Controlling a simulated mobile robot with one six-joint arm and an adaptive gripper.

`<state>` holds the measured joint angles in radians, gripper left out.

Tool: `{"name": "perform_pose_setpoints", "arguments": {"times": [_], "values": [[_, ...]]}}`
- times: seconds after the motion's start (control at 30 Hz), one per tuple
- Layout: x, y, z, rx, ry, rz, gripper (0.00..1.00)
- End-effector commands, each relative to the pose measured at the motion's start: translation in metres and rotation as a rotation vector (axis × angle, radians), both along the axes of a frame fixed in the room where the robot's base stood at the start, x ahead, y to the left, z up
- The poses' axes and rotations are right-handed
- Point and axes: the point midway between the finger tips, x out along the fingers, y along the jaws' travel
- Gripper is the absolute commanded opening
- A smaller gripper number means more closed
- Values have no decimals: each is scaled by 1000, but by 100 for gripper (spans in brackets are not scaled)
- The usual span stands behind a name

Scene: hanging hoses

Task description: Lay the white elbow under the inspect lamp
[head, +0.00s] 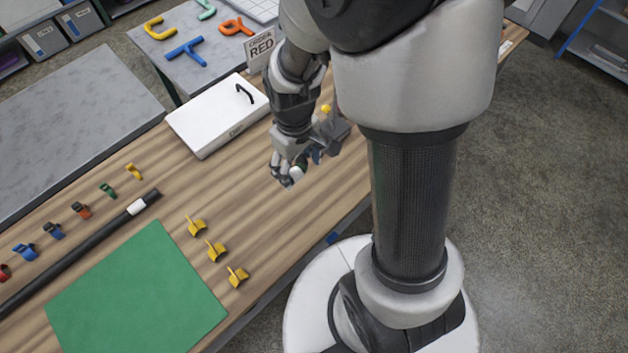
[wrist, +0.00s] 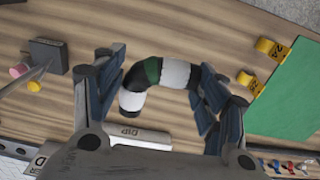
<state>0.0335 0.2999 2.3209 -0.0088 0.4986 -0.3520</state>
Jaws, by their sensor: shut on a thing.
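A curved elbow piece (wrist: 175,74) with white ends, a black section and a green band is between the two fingers of my gripper (wrist: 158,95) in the wrist view. The gripper is shut on it, and the fingers hide part of its sides. I cannot pick out a lamp marked for inspecting in either view.
A white lidded box (head: 212,120) with a black handle lies behind my gripper. A dark grey block with coloured knobs (wrist: 47,56) stands nearby. Yellow clips (head: 215,250), a green mat (head: 140,290) and a black hose (head: 85,250) lie left. A "CODE RED" sign (head: 262,47) stands behind.

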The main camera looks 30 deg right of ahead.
Motion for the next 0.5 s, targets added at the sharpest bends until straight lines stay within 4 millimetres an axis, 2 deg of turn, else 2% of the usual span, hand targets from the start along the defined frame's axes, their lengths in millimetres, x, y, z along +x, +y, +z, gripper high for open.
{"name": "perform_pose_setpoints", "arguments": {"times": [0.5], "values": [[-2, 0, -131, 0, 6, -1, 42]]}}
